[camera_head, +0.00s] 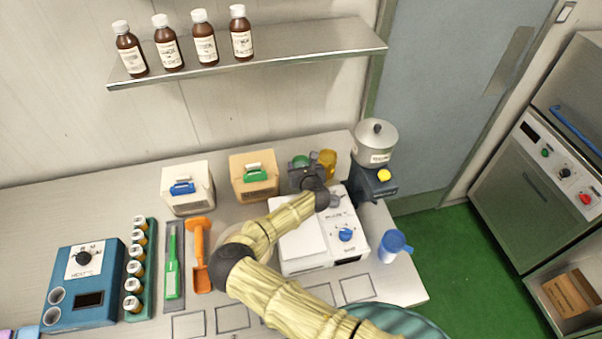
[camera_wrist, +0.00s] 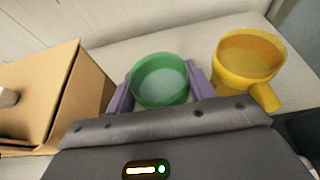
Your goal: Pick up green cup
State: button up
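The green cup (camera_wrist: 160,82) stands between my gripper's two purple fingers in the wrist view. The gripper (camera_wrist: 160,90) has one finger on each side of it, close against or touching its walls. I cannot tell whether they press on it. The cup's lower part is hidden by the gripper body. In the head view the green cup (camera_head: 301,162) shows only partly behind my gripper (camera_head: 306,172), at the back of the counter.
A yellow mug (camera_wrist: 245,62) stands close right of the green cup, handle toward my gripper. A tan box (camera_head: 254,176) is to the left. A white scale (camera_head: 322,235) lies under my arm. A metal pot (camera_head: 375,144) is at right, and a bottle shelf (camera_head: 260,58) above.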

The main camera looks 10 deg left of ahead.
jog(key=shift+c, duration=0.9)
jog(key=shift+r, duration=0.1)
notch_tip(320, 180, up, 10)
jog(key=b, duration=0.3)
